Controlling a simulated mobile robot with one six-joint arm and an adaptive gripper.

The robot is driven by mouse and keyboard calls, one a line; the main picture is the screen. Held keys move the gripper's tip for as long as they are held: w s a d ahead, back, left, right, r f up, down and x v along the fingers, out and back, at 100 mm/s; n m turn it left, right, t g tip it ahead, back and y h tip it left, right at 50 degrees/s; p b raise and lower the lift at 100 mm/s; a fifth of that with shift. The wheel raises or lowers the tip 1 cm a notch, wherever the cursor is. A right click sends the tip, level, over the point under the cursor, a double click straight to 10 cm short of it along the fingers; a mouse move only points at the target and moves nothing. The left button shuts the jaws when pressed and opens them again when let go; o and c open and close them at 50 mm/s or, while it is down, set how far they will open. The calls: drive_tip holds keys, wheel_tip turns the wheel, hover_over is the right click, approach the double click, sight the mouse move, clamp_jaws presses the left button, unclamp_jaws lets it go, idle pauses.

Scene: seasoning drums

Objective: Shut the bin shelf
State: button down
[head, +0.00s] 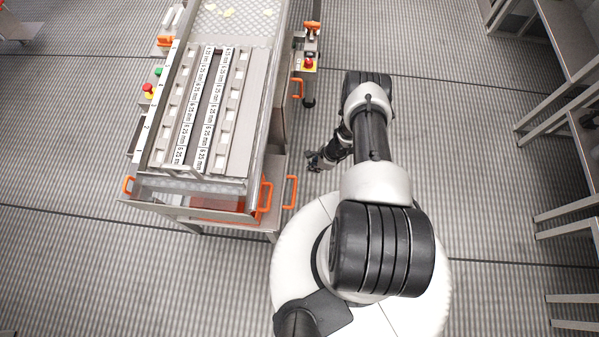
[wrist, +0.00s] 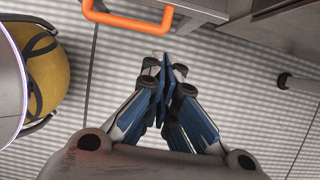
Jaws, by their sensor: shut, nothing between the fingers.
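The bin shelf cannot be picked out for certain. Under the near end of the grey machine (head: 262,100), a metal frame (head: 230,228) holds an orange part (head: 215,204). Orange handles stand at this corner, one on the machine (head: 265,200) and one a little to its right (head: 290,192). My gripper (head: 311,160) is to the right of the machine, beyond these handles. In the wrist view my gripper (wrist: 163,62) is shut and empty, its blue-grey fingers together. An orange handle (wrist: 125,21) on a metal panel lies just ahead and left of the fingertips, apart from them.
Another orange handle (head: 298,88) and a red button (head: 308,63) stick out from the machine's right side. A dark leg (wrist: 296,82) stands right of my gripper in the wrist view. Metal racks (head: 570,70) line the right edge. The floor between is clear.

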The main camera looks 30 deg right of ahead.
sight(292, 177)
drive_tip(key=b+x, duration=0.2)
drive_tip(key=x, duration=0.1)
drive_tip(key=w+a+b+x, duration=0.1)
drive_tip(key=b+x, duration=0.1)
drive_tip(key=x, duration=0.2)
drive_tip(key=a+r+b+x, duration=0.1)
drive_tip(key=x, duration=0.3)
drive_tip(key=shift+w+b, duration=0.2)
drive_tip(key=shift+b, duration=0.2)
drive_tip(key=shift+w+a, duration=0.4)
drive_tip(key=shift+a, duration=0.2)
